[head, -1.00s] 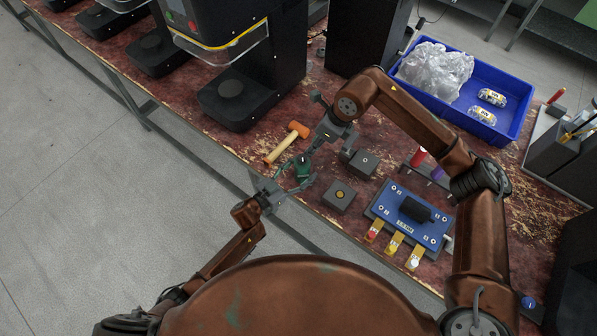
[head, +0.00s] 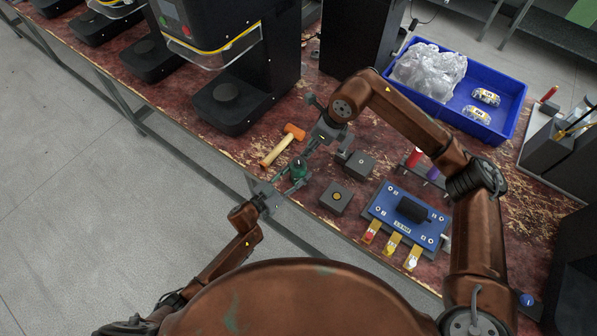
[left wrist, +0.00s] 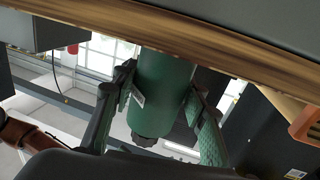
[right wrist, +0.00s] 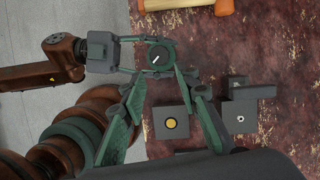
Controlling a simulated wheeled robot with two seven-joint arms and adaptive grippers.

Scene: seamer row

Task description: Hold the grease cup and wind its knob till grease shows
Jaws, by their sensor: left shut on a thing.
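The grease cup (head: 299,170) is a small green cylinder at the bench's front edge. In the left wrist view the cup (left wrist: 162,90) stands between both finger pads of my left gripper (left wrist: 165,108), which is shut on it. My left gripper (head: 292,180) comes from the lower left in the head view. The dark knob (right wrist: 158,58) with a white mark shows in the right wrist view. My right gripper (right wrist: 160,76) is open, its fingertips at either side of the knob's near edge with visible gaps. Whether grease shows cannot be told.
An orange-headed hammer (head: 283,146) lies behind the cup. Two grey blocks (head: 336,197) (head: 359,164) and a blue fixture (head: 405,217) with colored tags stand to the right. A blue crate (head: 512,108) with a plastic bag is at the back. Dark machines line the left.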

